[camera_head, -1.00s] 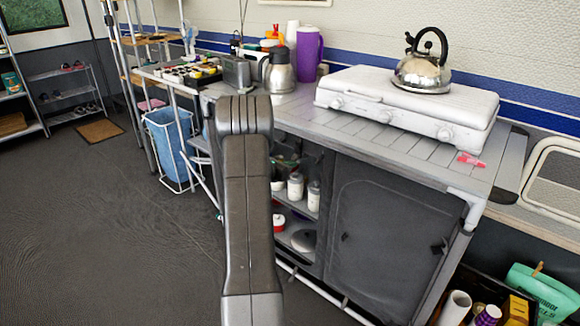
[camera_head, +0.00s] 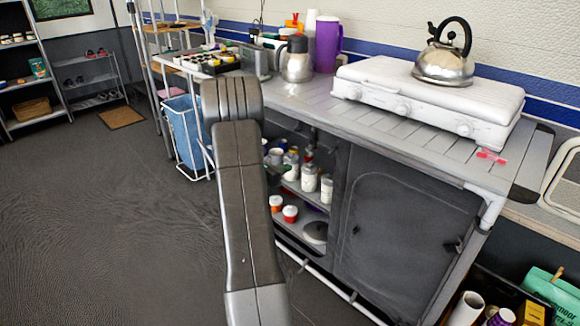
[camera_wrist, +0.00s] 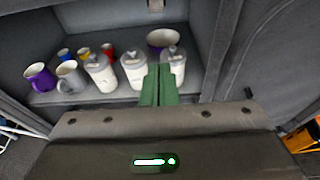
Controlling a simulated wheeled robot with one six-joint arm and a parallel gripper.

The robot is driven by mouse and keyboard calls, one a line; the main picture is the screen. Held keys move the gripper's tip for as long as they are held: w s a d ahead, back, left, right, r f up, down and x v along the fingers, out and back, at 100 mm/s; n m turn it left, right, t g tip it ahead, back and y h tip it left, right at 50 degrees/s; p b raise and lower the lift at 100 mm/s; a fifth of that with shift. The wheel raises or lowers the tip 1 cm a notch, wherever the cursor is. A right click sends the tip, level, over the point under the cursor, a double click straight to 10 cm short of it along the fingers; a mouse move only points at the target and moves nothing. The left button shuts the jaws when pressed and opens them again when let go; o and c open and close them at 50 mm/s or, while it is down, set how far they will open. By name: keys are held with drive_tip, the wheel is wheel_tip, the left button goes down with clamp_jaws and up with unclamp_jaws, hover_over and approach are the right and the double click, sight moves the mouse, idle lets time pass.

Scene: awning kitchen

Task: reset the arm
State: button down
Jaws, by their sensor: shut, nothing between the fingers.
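My arm (camera_head: 247,210) stands up in the middle of the head view, in front of the grey kitchen cabinet (camera_head: 398,235). My gripper's green fingers (camera_wrist: 159,84) show in the wrist view. They are pressed together, shut and empty, in front of a cabinet shelf. My gripper is mostly hidden behind my arm in the head view. Beyond the fingers are several white lidded jars (camera_wrist: 133,72), a purple mug (camera_wrist: 39,77) and a grey mug (camera_wrist: 71,78). I cannot tell whether the fingertips touch a jar.
The cabinet's left compartment is open, with jars and cups on its shelves. A white stove (camera_head: 425,100) with a steel kettle (camera_head: 446,60) stands on the counter. A blue bin (camera_head: 186,130) stands behind my arm. The dark floor (camera_head: 90,220) at left is clear.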

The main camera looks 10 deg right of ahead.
idle(0.3)
drive_tip(key=w+d+r+p, duration=0.1)
drive_tip(key=w+d, duration=0.4)
drive_tip(key=d, duration=0.2)
drive_tip(key=shift+w+d, duration=0.15)
drive_tip(key=shift+w, duration=0.2)
idle(0.5)
